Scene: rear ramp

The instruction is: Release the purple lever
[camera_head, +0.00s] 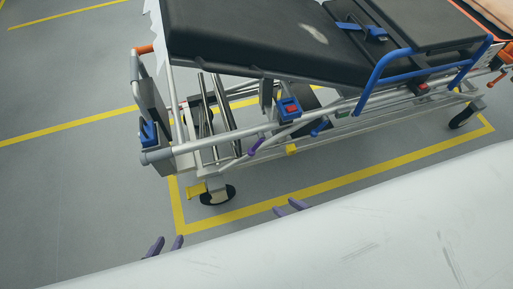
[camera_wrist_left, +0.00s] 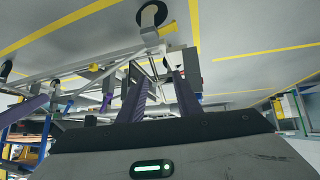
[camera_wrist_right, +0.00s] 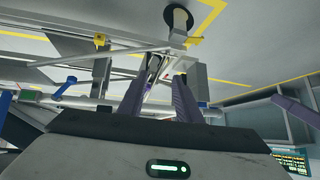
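The purple lever (camera_head: 256,146) is a small purple handle on the lower side rail of the stretcher (camera_head: 250,45), left of the blue and red latch. A small purple piece (camera_wrist_right: 151,80) between my right fingers in the right wrist view may be the same lever. My left gripper (camera_head: 165,244) is open and empty, in front of the stretcher's left end and apart from it. My right gripper (camera_head: 288,207) is open and empty, below and in front of the lever and apart from it. A pale surface hides the rest of both grippers in the head view.
A large white surface (camera_head: 340,235) fills the lower right of the head view. A blue and red latch (camera_head: 289,107) and a blue side rail (camera_head: 385,72) are on the stretcher. A caster wheel (camera_head: 217,195) stands inside yellow floor lines. The grey floor at left is clear.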

